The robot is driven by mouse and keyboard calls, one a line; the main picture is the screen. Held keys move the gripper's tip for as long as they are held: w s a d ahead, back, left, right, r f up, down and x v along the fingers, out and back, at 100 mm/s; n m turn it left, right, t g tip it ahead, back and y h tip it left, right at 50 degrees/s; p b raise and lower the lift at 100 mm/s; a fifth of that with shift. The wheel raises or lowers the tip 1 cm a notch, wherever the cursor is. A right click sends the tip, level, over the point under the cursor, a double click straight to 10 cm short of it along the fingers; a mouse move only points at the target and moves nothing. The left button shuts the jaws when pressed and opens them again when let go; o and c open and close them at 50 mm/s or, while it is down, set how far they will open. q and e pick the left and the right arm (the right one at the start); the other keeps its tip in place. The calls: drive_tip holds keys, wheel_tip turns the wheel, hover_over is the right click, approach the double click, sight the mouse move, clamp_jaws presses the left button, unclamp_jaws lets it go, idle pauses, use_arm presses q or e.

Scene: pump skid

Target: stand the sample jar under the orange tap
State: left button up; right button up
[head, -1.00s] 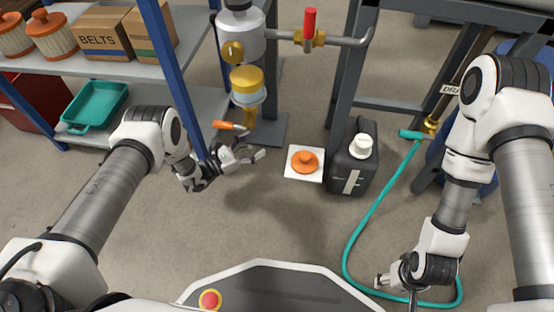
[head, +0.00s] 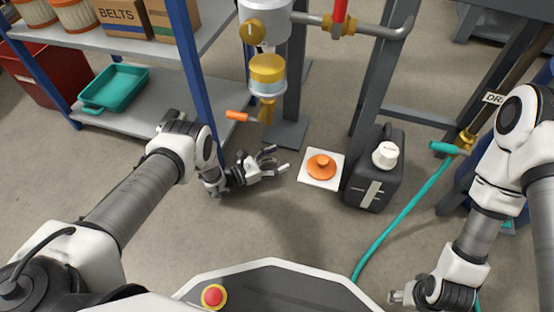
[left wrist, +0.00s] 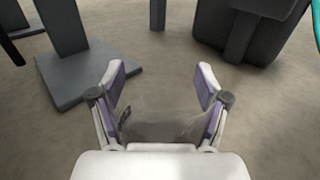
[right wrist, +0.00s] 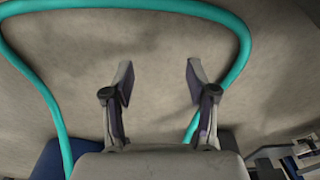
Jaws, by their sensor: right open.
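The orange tap (head: 238,116) has an orange lever and a brass body below a yellow-topped sight glass (head: 267,75). My left gripper (head: 277,160) is low, in front and slightly right of the tap. In the left wrist view my left gripper (left wrist: 160,85) has its fingers apart around a faint, see-through shape, which looks like the clear sample jar (left wrist: 165,130); its outline is hard to make out. An orange lid-like disc with a knob (head: 321,165) lies on a white square pad (head: 309,180). My right gripper (right wrist: 158,85) is open and empty above the floor.
A black can with a white cap (head: 375,180) stands right of the pad. A teal hose (head: 405,210) loops across the floor at right. Blue shelf post (head: 184,60) and grey skid posts stand close to the tap. A teal tray (head: 113,90) is on the lower shelf.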

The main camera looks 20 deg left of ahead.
use_arm(q)
drive_tip(key=o, duration=0.3)
drive_tip(key=shift+o, duration=0.2)
drive_tip(key=shift+r, duration=0.1)
drive_tip(key=shift+s+a+r+p, duration=0.1)
drive_tip(key=shift+s+a+p, duration=0.15)
drive_tip(key=shift+a+p, duration=0.1)
use_arm(e)
drive_tip(key=shift+s+r, duration=0.1)
drive_tip(key=shift+r, duration=0.25)
use_arm(q)
drive_tip(key=p+v, duration=0.5)
drive_tip(key=v, duration=0.5)
drive_tip(key=shift+s+a, duration=0.2)
drive_tip(key=shift+s, duration=0.05)
drive_tip(key=shift+s+a, duration=0.2)
use_arm(e)
drive_tip(key=shift+g, duration=0.3)
drive_tip(key=r, duration=0.1)
drive_tip(key=s+r, duration=0.1)
drive_tip(key=r, duration=0.3)
drive_tip(key=shift+s+r, duration=0.15)
drive_tip(key=shift+s, duration=0.25)
